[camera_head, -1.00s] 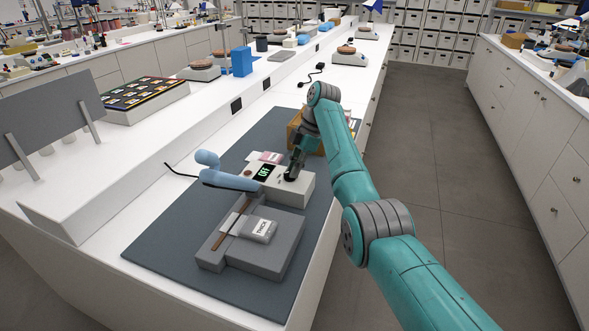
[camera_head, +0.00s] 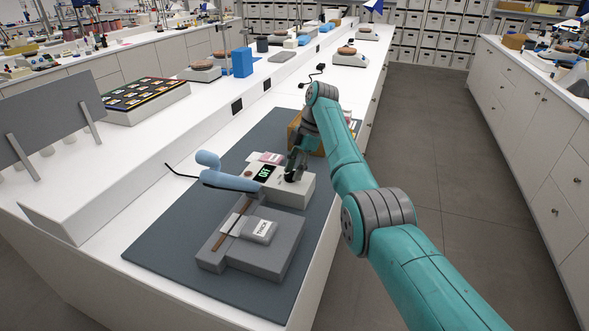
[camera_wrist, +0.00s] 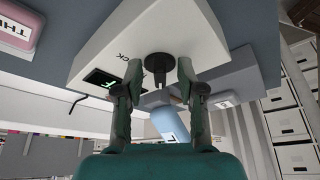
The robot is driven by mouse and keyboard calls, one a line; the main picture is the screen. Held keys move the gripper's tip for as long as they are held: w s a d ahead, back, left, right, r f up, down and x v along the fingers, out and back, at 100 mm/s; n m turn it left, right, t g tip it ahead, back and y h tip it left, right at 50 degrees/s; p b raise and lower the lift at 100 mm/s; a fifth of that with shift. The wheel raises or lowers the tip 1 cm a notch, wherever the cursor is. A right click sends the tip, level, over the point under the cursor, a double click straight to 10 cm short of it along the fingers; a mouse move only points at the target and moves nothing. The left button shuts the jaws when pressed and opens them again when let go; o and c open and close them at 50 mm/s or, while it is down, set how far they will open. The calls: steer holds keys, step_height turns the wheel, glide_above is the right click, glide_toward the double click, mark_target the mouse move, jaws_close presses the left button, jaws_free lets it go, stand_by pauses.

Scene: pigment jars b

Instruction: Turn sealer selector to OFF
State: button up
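The sealer (camera_head: 290,194) is a white box with a blue lever arm (camera_head: 230,181) and a small display (camera_head: 264,173) that reads OFF in green. Its black selector knob (camera_wrist: 160,66) shows in the wrist view on the white panel, with its grip bar pointing down in the picture. My gripper (camera_wrist: 158,68) is open, with one fingertip on each side of the knob and a visible gap on both sides. In the head view my gripper (camera_head: 294,168) is over the right part of the sealer's top and hides most of the knob.
A grey block (camera_head: 270,256) with a pouch labelled THICK (camera_head: 262,229) stands in front of the sealer on a dark mat (camera_head: 165,245). A pink-labelled packet (camera_head: 268,157) and a wooden box (camera_head: 294,130) are behind it. The aisle at right is clear.

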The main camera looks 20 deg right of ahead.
steer(key=v, duration=0.7)
steer(key=shift+r, duration=0.25)
steer(key=shift+d, duration=0.1)
stand_by(0.4)
